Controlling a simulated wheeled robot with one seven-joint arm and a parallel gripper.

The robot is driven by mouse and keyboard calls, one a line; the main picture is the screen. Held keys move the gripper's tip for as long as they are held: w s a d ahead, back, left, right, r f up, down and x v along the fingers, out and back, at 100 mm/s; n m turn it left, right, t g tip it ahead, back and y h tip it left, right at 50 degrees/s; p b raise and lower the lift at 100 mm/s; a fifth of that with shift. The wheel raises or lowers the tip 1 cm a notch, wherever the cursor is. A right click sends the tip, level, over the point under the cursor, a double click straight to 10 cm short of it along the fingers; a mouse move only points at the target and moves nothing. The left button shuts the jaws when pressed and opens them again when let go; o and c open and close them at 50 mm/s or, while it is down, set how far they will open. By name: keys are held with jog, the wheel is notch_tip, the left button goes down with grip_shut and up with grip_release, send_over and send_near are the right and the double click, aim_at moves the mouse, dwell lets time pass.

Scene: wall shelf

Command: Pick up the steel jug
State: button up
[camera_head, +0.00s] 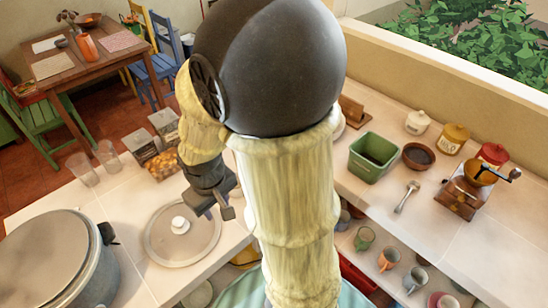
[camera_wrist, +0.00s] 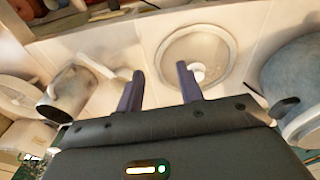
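The steel jug (camera_wrist: 66,100) shows in the wrist view at the left, a grey metal vessel with a handle, its mouth toward the lower left of the picture. It stands apart from my gripper (camera_wrist: 157,73), which is open with nothing between its two fingers. In the head view my gripper (camera_head: 214,212) hangs over the counter, just above and right of the glass lid. I do not see the jug in the head view; my arm covers the middle of that picture.
The glass lid (camera_head: 181,236) lies flat on the counter (camera_head: 60,205) beside a large pot (camera_head: 50,262). At right are a green tin (camera_head: 367,166), a brown bowl (camera_head: 418,155), a spoon (camera_head: 406,197) and a coffee grinder (camera_head: 462,192).

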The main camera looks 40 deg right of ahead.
jog(key=w+d+f+n+g+h, duration=0.3)
jog(key=w+d+n+g+h, duration=0.2)
jog(key=w+d+n+h, duration=0.5)
jog(key=d+n+h, duration=0.1)
jog(key=n+h, duration=0.1)
jog(key=n, duration=0.1)
jog(key=shift+f+h, duration=0.3)
jog(key=shift+f, duration=0.1)
jog(key=p+x, duration=0.2)
jog(key=x, duration=1)
jog(key=shift+p, duration=0.4)
jog(key=shift+s+d+f, duration=0.1)
